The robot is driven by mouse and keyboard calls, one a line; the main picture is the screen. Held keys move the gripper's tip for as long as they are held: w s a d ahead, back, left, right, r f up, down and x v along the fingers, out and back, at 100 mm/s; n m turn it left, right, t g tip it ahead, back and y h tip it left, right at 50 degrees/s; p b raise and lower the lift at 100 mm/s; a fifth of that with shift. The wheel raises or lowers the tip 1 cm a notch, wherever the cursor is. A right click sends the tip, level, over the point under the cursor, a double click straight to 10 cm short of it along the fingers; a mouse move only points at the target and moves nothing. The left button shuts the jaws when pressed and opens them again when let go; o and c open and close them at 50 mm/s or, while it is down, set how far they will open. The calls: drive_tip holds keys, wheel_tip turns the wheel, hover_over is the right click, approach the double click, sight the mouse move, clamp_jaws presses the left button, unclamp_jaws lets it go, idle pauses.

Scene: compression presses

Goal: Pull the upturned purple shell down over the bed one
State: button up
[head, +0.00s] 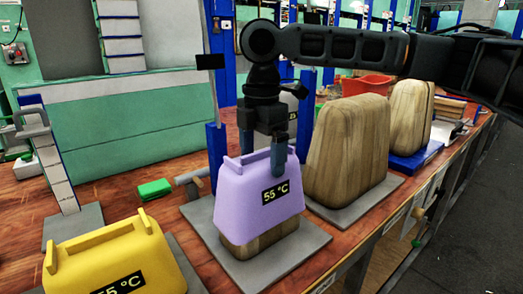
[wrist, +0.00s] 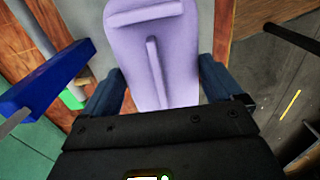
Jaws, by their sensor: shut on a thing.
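The purple shell (head: 258,203), with a black "55 °C" label, sits upright around a wooden block, its ridge on top. The lower part of that wooden bed block (head: 262,241) shows below the shell's rim, above a grey base plate (head: 308,240). My gripper (head: 262,152) comes straight down from above and is shut on the top of the shell. In the wrist view the purple shell (wrist: 152,45) lies between the two dark blue fingers, with its raised ridge running between them. The inside of the shell is hidden.
A yellow shell (head: 118,262) with a similar label stands at the front left. Bare wooden blocks (head: 350,150) (head: 410,117) stand to the right. A blue post (head: 216,155) rises close behind the purple shell.

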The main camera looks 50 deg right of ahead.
drive_tip(key=shift+f, duration=1.05)
idle(0.4)
drive_tip(key=o, duration=1.3)
wheel_tip(320, 180, up, 8)
drive_tip(key=shift+f, duration=0.1)
